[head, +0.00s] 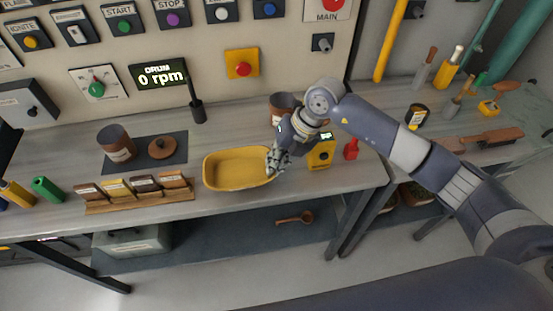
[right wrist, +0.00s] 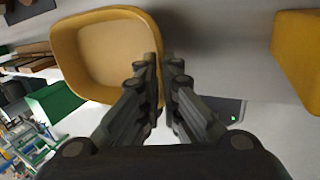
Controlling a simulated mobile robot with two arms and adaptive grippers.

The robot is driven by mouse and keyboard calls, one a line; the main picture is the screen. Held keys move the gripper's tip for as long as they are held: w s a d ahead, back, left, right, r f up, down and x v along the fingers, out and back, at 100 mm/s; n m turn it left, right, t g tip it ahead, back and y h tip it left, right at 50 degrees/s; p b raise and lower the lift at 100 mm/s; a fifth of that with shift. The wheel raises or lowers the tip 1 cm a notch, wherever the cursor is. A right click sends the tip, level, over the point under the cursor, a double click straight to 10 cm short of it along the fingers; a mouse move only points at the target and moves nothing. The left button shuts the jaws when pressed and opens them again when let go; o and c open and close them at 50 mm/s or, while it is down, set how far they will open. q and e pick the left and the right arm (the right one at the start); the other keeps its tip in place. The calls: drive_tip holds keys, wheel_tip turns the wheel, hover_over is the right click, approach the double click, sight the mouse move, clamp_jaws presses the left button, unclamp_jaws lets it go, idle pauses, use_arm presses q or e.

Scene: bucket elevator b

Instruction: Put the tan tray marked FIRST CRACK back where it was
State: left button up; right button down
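A wooden rack (head: 140,204) on the bench holds several small trays with labels too small to read. One of them is a yellowish-tan tray (head: 117,187), second from the left; I cannot tell if it is the one marked FIRST CRACK. A larger yellow bin (head: 238,170) sits right of the rack; it also shows in the right wrist view (right wrist: 112,55). My right gripper (head: 273,166) is at the bin's right end. In the right wrist view its fingers (right wrist: 163,62) are close together on the bin's rim. My left gripper is not in view.
A brown canister (head: 116,147) and a round wooden lid (head: 162,148) are on a dark mat behind the rack. A yellow box (head: 321,152) and a red object (head: 351,149) stand right of my gripper. A wooden spoon (head: 295,218) lies on the lower shelf.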

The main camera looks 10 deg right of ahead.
drive_tip(key=shift+w+d, duration=0.25)
drive_tip(key=shift+w, duration=0.25)
drive_tip(key=shift+w+d, duration=0.2)
drive_tip(key=shift+w, duration=0.25)
wheel_tip(320, 180, down, 4)
drive_tip(key=shift+r+p, duration=0.2)
drive_tip(key=shift+p, duration=0.85)
drive_tip(key=c, duration=1.8)
unclamp_jaws()
drive_tip(key=b+v, duration=0.3)
drive_tip(key=v, duration=0.9)
